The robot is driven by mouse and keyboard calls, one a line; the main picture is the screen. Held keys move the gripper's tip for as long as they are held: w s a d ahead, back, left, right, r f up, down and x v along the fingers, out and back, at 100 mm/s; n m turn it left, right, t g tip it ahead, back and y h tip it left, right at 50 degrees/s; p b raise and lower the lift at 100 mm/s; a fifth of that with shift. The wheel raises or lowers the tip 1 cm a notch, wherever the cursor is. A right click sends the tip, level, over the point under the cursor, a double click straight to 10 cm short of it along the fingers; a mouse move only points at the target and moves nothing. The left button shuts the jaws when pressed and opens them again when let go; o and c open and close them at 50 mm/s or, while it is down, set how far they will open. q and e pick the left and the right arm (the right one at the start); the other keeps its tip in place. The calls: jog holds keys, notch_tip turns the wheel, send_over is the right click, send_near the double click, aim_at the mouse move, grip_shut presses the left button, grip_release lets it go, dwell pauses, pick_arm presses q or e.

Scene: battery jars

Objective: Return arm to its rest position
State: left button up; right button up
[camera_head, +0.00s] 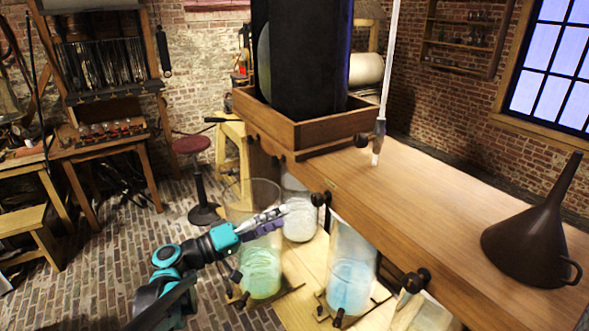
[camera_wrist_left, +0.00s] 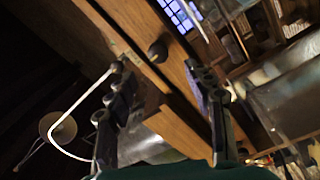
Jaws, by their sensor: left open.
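My left arm, black and teal, comes in from the lower left in the head view. Its gripper (camera_head: 280,214) is open beside the wooden bench (camera_head: 440,220), level with the upper part of the glass jar with green contents (camera_head: 260,270). It overlaps that jar in the picture; I cannot tell whether they touch. In the left wrist view the two dark fingers (camera_wrist_left: 162,88) are spread apart with nothing seen between their tips but the bench edge (camera_wrist_left: 150,62) and a dark knob behind. My right gripper is not in view.
A jar with blue contents (camera_head: 352,270) and a jar with whitish contents (camera_head: 298,212) stand near the bench's lower side. A dark funnel (camera_head: 535,240), a wooden tray (camera_head: 330,133) holding a black cylinder (camera_head: 305,60), and a glass tube (camera_head: 390,70) are above.

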pick_arm(q)
jog(key=s+d+f+g+y+b, duration=0.2)
jog(key=s+f+g+y, duration=0.35)
jog(key=s+f, duration=0.7)
jog(key=s+a+f+m+t+y, duration=0.1)
jog(key=s+a+f+y, duration=0.6)
jog(key=s+a+y, duration=0.2)
jog(key=shift+a+f+m+t+y+b, duration=0.35)
jog(key=shift+a+b, duration=0.1)
jog(key=shift+a, duration=0.15)
